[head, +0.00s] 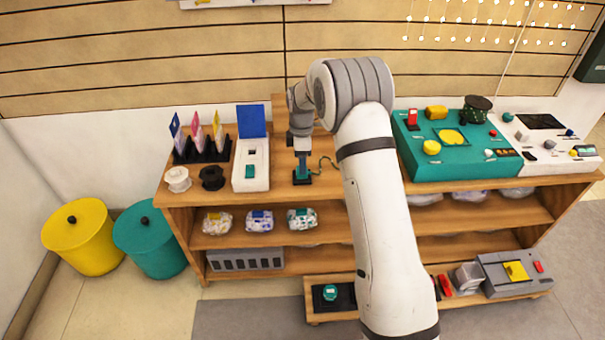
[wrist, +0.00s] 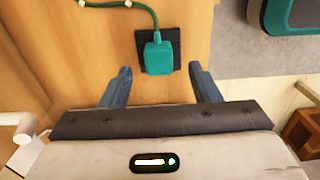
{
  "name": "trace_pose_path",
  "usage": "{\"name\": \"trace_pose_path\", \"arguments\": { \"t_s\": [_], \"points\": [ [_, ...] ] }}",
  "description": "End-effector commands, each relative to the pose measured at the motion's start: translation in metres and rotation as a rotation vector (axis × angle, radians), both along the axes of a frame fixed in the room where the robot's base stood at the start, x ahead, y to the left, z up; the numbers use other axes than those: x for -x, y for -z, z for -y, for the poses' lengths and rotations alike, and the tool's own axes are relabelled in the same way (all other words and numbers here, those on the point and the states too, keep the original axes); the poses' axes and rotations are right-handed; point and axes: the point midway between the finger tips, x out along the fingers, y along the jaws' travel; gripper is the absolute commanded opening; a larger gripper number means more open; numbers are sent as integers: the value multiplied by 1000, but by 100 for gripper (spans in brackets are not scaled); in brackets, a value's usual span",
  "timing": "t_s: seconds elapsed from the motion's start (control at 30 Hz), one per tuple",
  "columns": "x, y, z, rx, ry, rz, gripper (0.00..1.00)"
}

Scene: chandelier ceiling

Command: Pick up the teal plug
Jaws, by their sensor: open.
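The teal plug (wrist: 159,57) stands on a small black square base on the wooden shelf top in the wrist view. A green cord with white bands (wrist: 128,4) runs from it toward the upper left. My gripper (wrist: 161,84) is open, its two blue-grey fingers spread to either side and a little short of the plug in the picture. Nothing is between the fingertips. In the head view my gripper (head: 302,161) points down over the black base (head: 302,181), and it partly hides the plug there.
A white box with a blue lid (head: 251,121) stands just left of my gripper. A teal panel (head: 455,165) with knobs lies to the right, beyond my arm. A black card holder (head: 203,152) and two spools (head: 178,179) stand at the left end of the shelf top.

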Motion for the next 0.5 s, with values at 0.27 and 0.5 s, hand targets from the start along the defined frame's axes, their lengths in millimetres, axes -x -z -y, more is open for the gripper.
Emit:
{"name": "trace_pose_path", "arguments": {
  "t_s": [0.27, 0.5],
  "points": [
    [-1, 41, 1, 0, 2, -2, 56],
    [-1, 45, 1, 0, 3, 0, 56]
  ]
}}
